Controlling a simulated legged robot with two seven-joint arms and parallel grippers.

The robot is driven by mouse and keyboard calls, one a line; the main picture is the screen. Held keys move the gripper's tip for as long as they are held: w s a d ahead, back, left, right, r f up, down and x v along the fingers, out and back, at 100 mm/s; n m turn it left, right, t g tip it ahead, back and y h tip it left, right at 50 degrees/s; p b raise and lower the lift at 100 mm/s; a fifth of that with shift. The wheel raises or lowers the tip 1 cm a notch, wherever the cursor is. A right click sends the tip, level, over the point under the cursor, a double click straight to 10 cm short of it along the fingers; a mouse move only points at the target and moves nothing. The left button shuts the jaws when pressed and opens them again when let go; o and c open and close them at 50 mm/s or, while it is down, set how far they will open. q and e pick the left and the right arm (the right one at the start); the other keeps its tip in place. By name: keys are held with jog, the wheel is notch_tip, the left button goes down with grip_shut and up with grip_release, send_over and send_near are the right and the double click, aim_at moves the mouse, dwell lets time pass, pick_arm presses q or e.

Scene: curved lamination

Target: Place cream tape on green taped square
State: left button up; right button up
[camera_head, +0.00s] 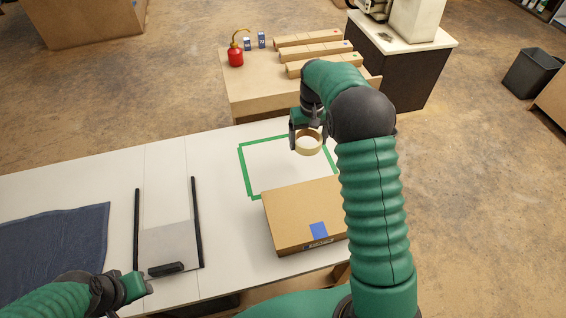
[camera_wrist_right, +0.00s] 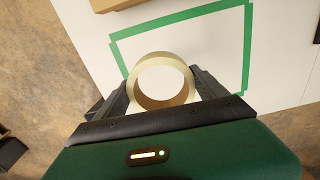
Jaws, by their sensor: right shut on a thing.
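The cream tape roll (camera_head: 308,143) is held in my right gripper (camera_head: 305,138), which is shut on it. In the right wrist view the cream tape (camera_wrist_right: 161,82) sits between the two dark fingers of the right gripper (camera_wrist_right: 162,90). The roll appears over the green taped square (camera_head: 243,170), whose outline also shows in the right wrist view (camera_wrist_right: 180,19). I cannot tell the exact height of the roll above the table. My right arm hides part of the square's right side. My left gripper (camera_head: 146,283) is at the lower left, too small to tell its opening.
A cardboard box (camera_head: 295,215) with a blue label overlaps the square's near side in the head view. A grey panel with black rails (camera_head: 170,245) and a blue towel (camera_head: 50,250) lie left. A wooden bench (camera_head: 250,95) with a red oil can (camera_head: 235,55) stands beyond.

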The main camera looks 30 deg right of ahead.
aim_at(306, 165)
jog(key=f, duration=1)
jog(key=shift+w+d+f+b, duration=0.1)
jog(key=shift+d+f+b, duration=0.25)
jog(key=shift+w+a, duration=0.1)
jog(key=shift+a, duration=0.1)
jog(key=o, duration=1.1)
jog(key=shift+o, duration=1.4)
jog(key=shift+d+f, duration=0.1)
jog(key=shift+d, duration=0.05)
